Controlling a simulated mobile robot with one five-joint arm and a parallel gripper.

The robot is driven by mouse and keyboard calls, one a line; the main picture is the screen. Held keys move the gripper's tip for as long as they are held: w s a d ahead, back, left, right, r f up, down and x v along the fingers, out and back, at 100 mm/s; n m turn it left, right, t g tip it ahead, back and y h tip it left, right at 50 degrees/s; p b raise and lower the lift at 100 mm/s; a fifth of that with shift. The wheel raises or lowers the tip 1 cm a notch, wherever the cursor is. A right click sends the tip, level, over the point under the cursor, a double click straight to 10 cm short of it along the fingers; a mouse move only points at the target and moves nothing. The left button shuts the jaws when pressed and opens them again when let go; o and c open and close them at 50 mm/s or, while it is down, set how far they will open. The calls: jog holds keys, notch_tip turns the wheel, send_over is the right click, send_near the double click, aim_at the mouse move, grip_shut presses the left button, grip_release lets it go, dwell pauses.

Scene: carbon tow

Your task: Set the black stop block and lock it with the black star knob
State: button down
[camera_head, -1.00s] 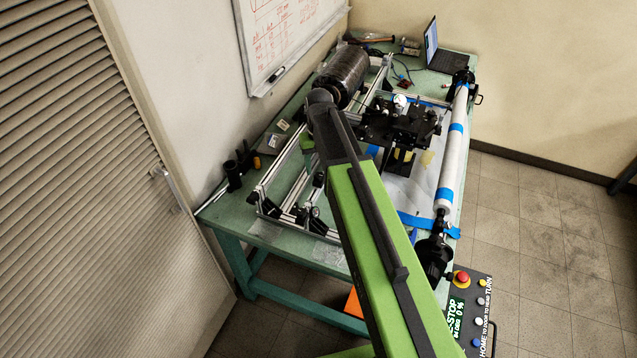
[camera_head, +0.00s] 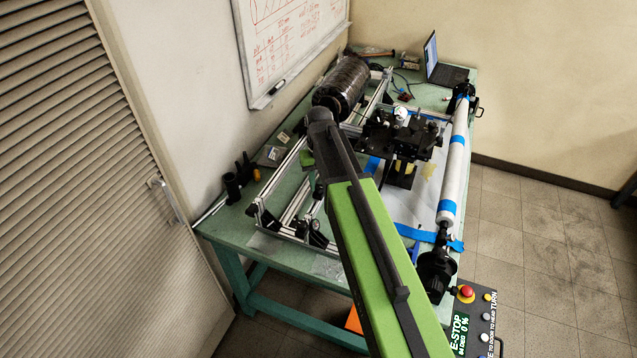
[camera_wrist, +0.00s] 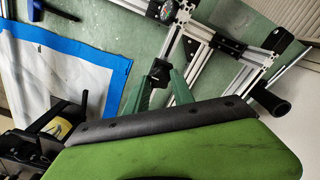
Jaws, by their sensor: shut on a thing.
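My gripper (camera_wrist: 160,92) shows in the wrist view as two dark green fingers, shut on a small black block (camera_wrist: 160,71) at their tips. It looks like the stop block. It appears over the green tabletop, beside the aluminium rail (camera_wrist: 202,34); I cannot tell its height. In the head view my arm hides most of the gripper and the block. The aluminium frame (camera_head: 290,213) stands on the table there. I cannot pick out the star knob for certain in either view.
A black carriage (camera_head: 395,137) stands right of my arm, and a dark wound spool (camera_head: 343,82) behind. A white roller (camera_head: 455,170) with blue tape runs along the right edge. Black tubes (camera_head: 232,187) stand at the table's left. A round dial (camera_wrist: 160,9) sits near the rail.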

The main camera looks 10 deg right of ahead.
jog(key=shift+n, duration=0.4)
jog(key=n, duration=0.2)
jog(key=shift+n, duration=0.4)
jog(key=n, duration=0.3)
jog(key=shift+n, duration=0.3)
jog(key=n, duration=0.3)
jog(key=shift+n, duration=0.3)
jog(key=n, duration=0.3)
jog(key=shift+d+n, duration=0.1)
jog(key=shift+n, duration=0.2)
jog(key=n, duration=0.4)
jog(key=shift+n, duration=0.3)
jog(key=n, duration=0.4)
jog(key=shift+n, duration=0.3)
